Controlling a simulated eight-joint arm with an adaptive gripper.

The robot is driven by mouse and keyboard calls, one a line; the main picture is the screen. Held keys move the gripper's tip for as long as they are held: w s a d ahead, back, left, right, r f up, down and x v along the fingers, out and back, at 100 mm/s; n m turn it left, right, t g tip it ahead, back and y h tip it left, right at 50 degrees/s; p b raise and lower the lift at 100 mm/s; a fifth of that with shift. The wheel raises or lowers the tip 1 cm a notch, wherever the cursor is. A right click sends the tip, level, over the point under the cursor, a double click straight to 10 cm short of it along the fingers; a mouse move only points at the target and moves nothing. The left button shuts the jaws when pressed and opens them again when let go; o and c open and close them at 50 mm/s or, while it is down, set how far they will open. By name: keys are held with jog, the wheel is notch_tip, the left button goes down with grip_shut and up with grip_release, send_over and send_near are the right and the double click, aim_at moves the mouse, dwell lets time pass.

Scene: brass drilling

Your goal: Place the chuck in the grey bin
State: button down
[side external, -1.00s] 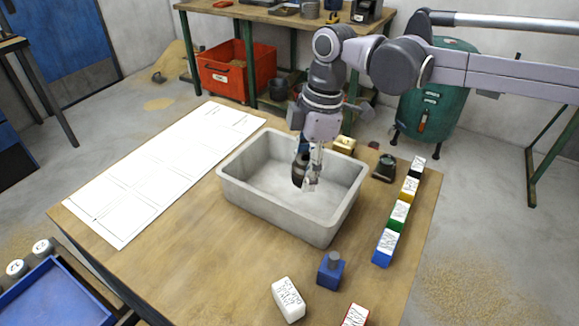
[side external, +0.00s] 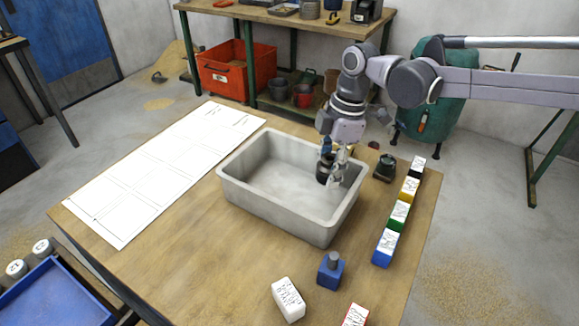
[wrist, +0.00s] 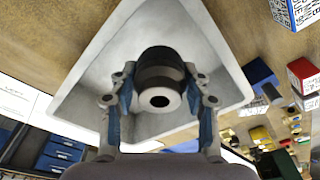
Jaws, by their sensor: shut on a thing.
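The chuck (wrist: 160,78) is a dark cylindrical piece with a lighter steel end and a round hole. It also shows as a dark shape in the side external view (side external: 324,168). My gripper (side external: 332,176) is shut on it, with a finger on either side in the wrist view (wrist: 160,100). The grey bin (side external: 246,196) is an open rectangular tub on the wooden table. My gripper and the chuck are at the bin's right side, over or just inside its opening. I cannot tell exactly how high the chuck is above the floor of the bin, which looks empty.
A dark block (side external: 384,168) and a row of coloured labelled boxes (side external: 398,216) stand right of the bin. A blue block with a grey knob (side external: 331,270) and a white labelled block (side external: 288,299) are in front. A white sheet (side external: 160,172) lies on the left.

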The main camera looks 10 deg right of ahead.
aim_at(306, 204)
jog(key=a+f, duration=0.1)
jog(key=a, duration=0.1)
jog(key=a+f, duration=0.1)
jog(key=a, duration=0.1)
jog(key=shift+f, duration=2.15)
jog(key=shift+f, duration=0.15)
jog(key=c, duration=0.6)
grip_release()
jog(key=shift+c, duration=0.2)
